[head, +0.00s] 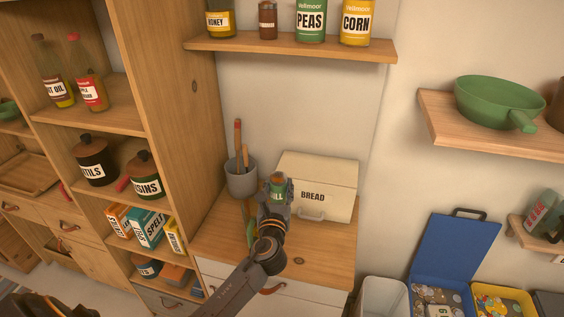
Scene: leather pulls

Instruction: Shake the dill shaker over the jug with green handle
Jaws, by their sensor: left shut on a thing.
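A slim green piece (250,233) shows just left of my left wrist. It may be the green handle of the jug, but I cannot tell, since my arm hides what is beside it. No jug body is clearly visible. My right gripper is not in view.
A cream bread box (327,178) and a grey utensil pot (241,180) stand at the back of the counter (325,240). The counter's front right is clear. A shelf (300,47) with cans hangs above. A tall wooden cabinet (190,110) borders the left.

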